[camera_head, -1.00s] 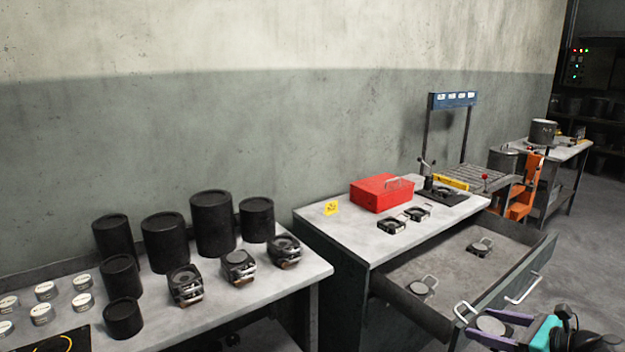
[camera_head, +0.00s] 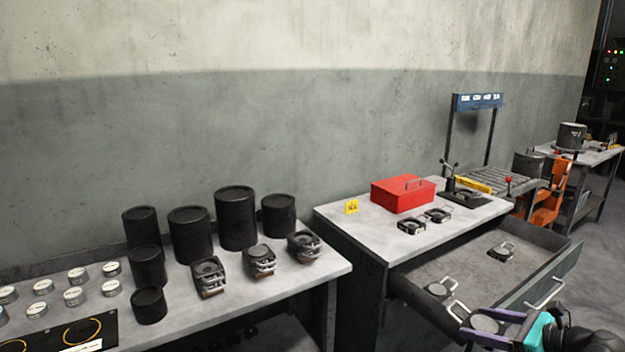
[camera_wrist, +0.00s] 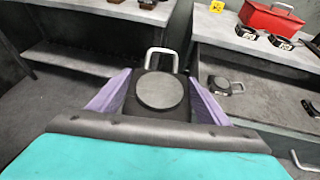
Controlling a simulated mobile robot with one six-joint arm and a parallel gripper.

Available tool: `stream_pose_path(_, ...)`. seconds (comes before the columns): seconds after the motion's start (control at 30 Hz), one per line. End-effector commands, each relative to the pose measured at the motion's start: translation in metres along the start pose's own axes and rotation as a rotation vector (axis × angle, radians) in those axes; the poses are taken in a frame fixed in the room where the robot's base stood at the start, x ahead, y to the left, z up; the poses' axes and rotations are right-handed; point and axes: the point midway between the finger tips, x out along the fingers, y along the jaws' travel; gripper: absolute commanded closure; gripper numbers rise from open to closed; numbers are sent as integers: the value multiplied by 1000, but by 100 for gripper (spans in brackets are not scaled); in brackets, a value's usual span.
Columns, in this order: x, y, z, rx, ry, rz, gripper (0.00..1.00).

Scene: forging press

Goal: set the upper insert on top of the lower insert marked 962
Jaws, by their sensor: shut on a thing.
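My gripper (camera_wrist: 157,98) is shut on an upper insert (camera_wrist: 160,92), a dark plate with a round grey disc on top and a metal loop handle. The head view shows my gripper (camera_head: 487,328) and the held insert (camera_head: 484,323) at the lower right, by the drawer's front. Two low dark inserts with pale labels, a left one (camera_head: 411,226) and a right one (camera_head: 438,215), lie on the right bench. They also show in the wrist view, as a left one (camera_wrist: 246,33) and a right one (camera_wrist: 281,42). Their numbers are too small to read.
The open drawer (camera_head: 450,265) holds two more handled inserts (camera_head: 440,290) (camera_head: 501,252). A red box (camera_head: 403,194) and yellow tag (camera_head: 351,206) stand on the right bench (camera_head: 370,235). The left bench (camera_head: 305,278) carries black cylinders (camera_head: 236,218), several white-topped pucks (camera_head: 75,275) and three dark blocks (camera_head: 208,275).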

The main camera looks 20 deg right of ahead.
Motion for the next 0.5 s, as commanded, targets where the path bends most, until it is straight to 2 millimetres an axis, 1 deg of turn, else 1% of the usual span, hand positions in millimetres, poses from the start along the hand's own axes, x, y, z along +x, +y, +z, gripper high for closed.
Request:
stream_pose_path(0.03,9,4,6,-8,-6,18,92)
stream_pose_path(0.5,83,43,30,-56,-5,162,92)
